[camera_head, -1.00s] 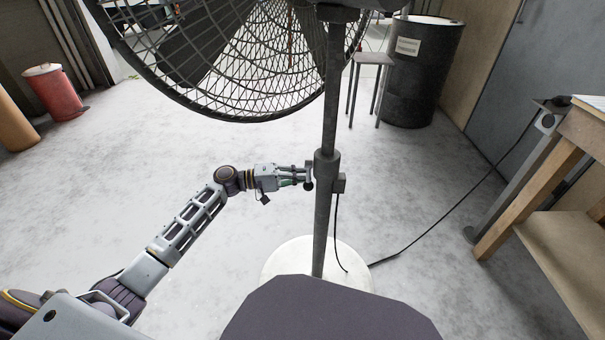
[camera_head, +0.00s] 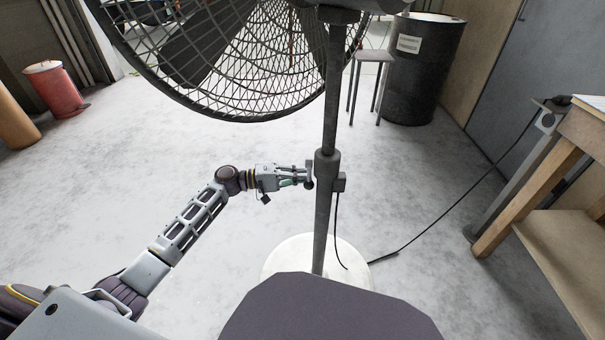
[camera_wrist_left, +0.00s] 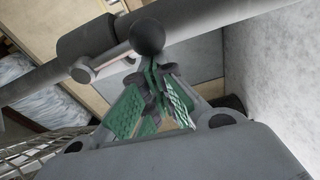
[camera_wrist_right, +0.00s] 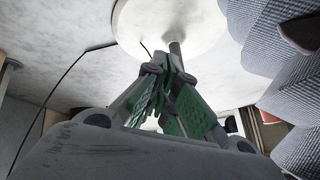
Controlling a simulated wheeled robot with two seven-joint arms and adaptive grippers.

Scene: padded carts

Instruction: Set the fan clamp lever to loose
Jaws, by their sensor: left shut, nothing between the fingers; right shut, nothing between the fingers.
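The fan's dark clamp collar (camera_head: 327,170) sits on the upright pole (camera_head: 322,225). In the left wrist view the clamp lever (camera_wrist_left: 108,58) is a short grey arm ending in a dark ball knob (camera_wrist_left: 147,37). My left gripper (camera_head: 308,175) is at the left side of the collar. Its closed fingertips (camera_wrist_left: 152,76) are right by the knob, with nothing between them; I cannot tell whether they touch it. My right gripper (camera_wrist_right: 170,68) is shut and empty, with the pole and the white round base (camera_wrist_right: 165,25) beyond it. It is not in the head view.
The caged fan head (camera_head: 245,65) hangs above my left gripper. A black cable (camera_head: 400,248) runs from the base towards a wooden workbench (camera_head: 530,200) at right. A stool (camera_head: 372,60) and black drum (camera_head: 425,75) stand behind.

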